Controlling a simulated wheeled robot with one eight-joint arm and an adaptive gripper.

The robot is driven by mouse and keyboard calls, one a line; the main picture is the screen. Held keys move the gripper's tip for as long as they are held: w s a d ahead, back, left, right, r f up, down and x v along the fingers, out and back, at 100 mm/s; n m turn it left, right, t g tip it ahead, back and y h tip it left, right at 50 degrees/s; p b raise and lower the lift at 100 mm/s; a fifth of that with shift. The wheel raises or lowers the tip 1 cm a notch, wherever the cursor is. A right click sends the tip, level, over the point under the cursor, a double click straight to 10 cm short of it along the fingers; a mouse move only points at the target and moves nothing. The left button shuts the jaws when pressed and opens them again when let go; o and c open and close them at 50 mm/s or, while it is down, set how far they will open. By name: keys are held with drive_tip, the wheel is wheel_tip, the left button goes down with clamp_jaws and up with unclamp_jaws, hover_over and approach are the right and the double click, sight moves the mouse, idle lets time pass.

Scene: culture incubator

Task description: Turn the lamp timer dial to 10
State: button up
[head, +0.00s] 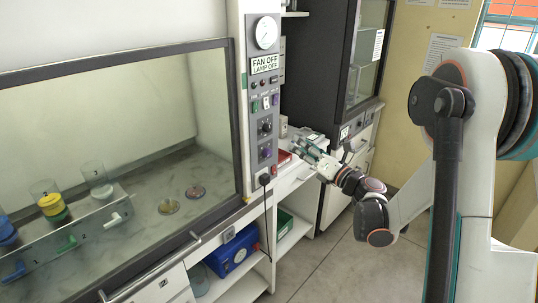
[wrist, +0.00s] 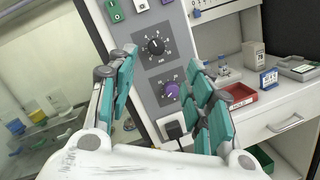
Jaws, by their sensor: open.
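The control panel (head: 264,95) carries two dials with printed scales. The upper dial is black (wrist: 155,46), with a white mark pointing up. The lower dial is purple (wrist: 171,91). Both also show in the head view, the black dial (head: 266,127) above the purple dial (head: 266,153). I cannot read which one is the lamp timer. My gripper (head: 310,150) is open and empty, right of the panel in the head view. In the wrist view, my gripper's fingers (wrist: 164,62) stand apart, framing both dials, and appear clear of the panel.
The panel's sign (head: 265,64) reads fan off, lamp off. A black plug (wrist: 174,129) sits below the dials. A red tray (wrist: 240,98) lies on the counter at right. The glass-fronted hood (head: 120,130) is at left. Floor (head: 330,255) before the cabinets is clear.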

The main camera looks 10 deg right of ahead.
wheel_tip(320, 180, down, 9)
drive_tip(key=n+g+y, duration=0.1)
drive_tip(key=n+g, duration=0.1)
drive_tip(key=n, duration=0.1)
drive_tip(key=b, duration=0.3)
approach(270, 152)
drive_tip(key=x, duration=0.8)
drive_tip(key=shift+w+a+f, duration=0.1)
drive_tip(key=c, duration=1)
